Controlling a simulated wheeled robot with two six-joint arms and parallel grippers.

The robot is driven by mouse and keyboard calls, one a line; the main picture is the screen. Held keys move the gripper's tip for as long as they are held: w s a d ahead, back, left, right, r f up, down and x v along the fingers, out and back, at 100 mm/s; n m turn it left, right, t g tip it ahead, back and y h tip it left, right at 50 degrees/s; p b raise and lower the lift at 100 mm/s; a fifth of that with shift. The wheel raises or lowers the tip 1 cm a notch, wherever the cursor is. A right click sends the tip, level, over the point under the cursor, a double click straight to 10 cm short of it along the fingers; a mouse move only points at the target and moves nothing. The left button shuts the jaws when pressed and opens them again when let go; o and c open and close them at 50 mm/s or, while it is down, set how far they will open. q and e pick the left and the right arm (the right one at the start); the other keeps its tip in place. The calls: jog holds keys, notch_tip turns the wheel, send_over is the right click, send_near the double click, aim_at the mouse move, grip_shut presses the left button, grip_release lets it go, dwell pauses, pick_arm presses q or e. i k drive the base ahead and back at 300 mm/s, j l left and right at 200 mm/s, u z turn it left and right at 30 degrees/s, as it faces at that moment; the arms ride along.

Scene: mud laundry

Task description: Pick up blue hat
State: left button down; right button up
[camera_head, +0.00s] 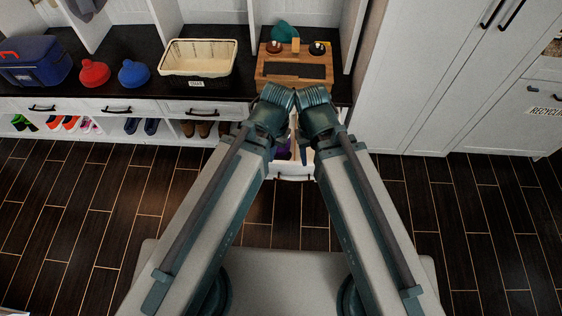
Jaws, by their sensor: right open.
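The blue hat (134,74), a rounded knit shape with a small tip on top, sits on the dark bench top at the left, just right of a similar red hat (94,73). My two arms reach forward from the bottom and their wrists meet near the middle, well right of the blue hat. My right gripper (302,147) points down below its wrist, partly hidden; it is open and apart from the hat. My left gripper's fingers are hidden behind its own wrist and arm.
A dark blue cooler bag (35,61) stands left of the hats. A cream-lined basket (198,58) and a wooden organizer (295,66) stand to the right. An open drawer (293,178) juts out beneath my wrists. Shoes sit on the shelf below. The dark plank floor (80,210) is clear.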

aim_at(132, 75)
jog(key=u, duration=1.25)
jog(key=z, duration=0.3)
jog(key=i+j+z, duration=0.6)
jog(key=i+j, duration=0.25)
jog(key=i+j+z, duration=0.1)
jog(key=i+j, duration=0.2)
jog(key=j, duration=0.2)
jog(key=i+j, duration=0.25)
jog(key=j, duration=0.15)
jog(key=i+j+z, duration=0.1)
jog(key=i+j, duration=0.4)
jog(key=j, duration=0.25)
jog(key=i+j+z, duration=0.1)
jog(key=j, duration=0.35)
jog(key=i, duration=0.1)
